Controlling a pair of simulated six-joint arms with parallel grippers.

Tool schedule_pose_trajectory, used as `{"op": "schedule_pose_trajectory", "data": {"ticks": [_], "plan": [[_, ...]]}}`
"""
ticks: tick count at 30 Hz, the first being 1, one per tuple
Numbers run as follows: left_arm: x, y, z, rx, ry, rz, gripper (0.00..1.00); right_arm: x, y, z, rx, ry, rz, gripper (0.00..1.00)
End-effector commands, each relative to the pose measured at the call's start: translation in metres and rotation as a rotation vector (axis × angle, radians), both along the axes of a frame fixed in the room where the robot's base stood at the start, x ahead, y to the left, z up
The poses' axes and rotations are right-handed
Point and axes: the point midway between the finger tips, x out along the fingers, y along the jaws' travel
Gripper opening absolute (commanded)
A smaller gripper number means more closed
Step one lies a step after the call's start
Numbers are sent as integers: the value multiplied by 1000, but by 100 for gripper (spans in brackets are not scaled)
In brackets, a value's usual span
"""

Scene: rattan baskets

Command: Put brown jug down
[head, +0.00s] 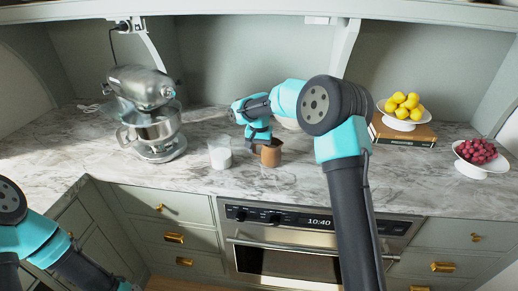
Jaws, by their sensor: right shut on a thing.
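The brown jug (271,156) is upright at the counter, behind the oven. My right gripper (262,141) comes down from above and is shut on the jug at its upper left side. I cannot tell whether the jug's base touches the marble or is just above it. My left arm shows at the lower left, below the counter's edge; its gripper is out of the picture.
A glass of white contents (220,153) stands close left of the jug on the marble counter (330,180). A stand mixer (146,110) is further left. A lemon bowl (402,124) and a bowl of red fruit (480,168) stand at right. Bare marble lies at front.

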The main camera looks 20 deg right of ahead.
Motion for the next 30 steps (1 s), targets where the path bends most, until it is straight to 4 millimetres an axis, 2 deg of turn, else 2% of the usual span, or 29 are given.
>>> {"op": "schedule_pose_trajectory", "data": {"ticks": [2, 3, 10, 17, 22, 26, 30], "plan": [[0, 0, 0, 0, 0, 0, 43, 0, 0, -2, 0, 0, 0, 11], [0, 0, 0, 0, 0, 0, 43, 0, 0, -2, 0, 0, 0, 52], [0, 0, 0, 0, 0, 0, 43, 0, 0, -2, 0, 1, 0, 74], [0, 0, 0, 0, 0, 0, 43, 0, 0, -2, 0, 1, 0, 74], [0, 0, 0, 0, 0, 0, 43, 0, 0, 6, 0, 0, 0, 74], [0, 0, 0, 0, 0, 0, 43, 0, 0, 21, 1, -3, 0, 74], [0, 0, 0, 0, 0, 0, 43, 0, 0, 44, 0, -2, 0, 74]]}}
